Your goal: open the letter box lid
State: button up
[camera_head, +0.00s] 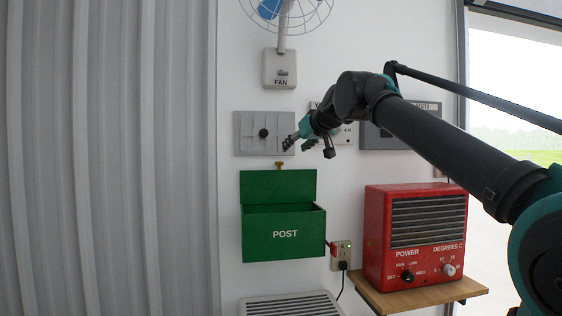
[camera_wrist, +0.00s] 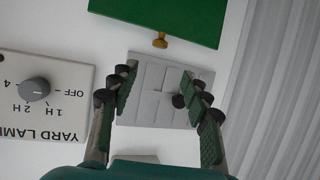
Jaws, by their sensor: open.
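The green letter box (camera_head: 285,238), marked POST, is on the white wall, left of centre in the head view. Its lid (camera_head: 278,187) stands raised, upright against the wall, and the dark inside of the box shows. A small brass knob (camera_head: 279,165) sits at the lid's top edge. The wrist view looks upside down and shows part of the green lid (camera_wrist: 165,17) with the brass knob (camera_wrist: 160,41). My gripper (camera_head: 288,143) is open and empty, above the lid and apart from it. Its spread fingers (camera_wrist: 158,78) face the grey plate.
A fan switch (camera_head: 279,69) is above. A red heater (camera_head: 415,235) stands on a wooden shelf (camera_head: 420,297) at right. Corrugated wall fills the left.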

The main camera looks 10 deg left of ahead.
aim_at(280, 162)
jog(key=x, duration=1.2)
jog(key=shift+w+a+f, duration=0.1)
jog(key=shift+w+f, duration=0.1)
jog(key=shift+w, duration=0.15)
grip_shut()
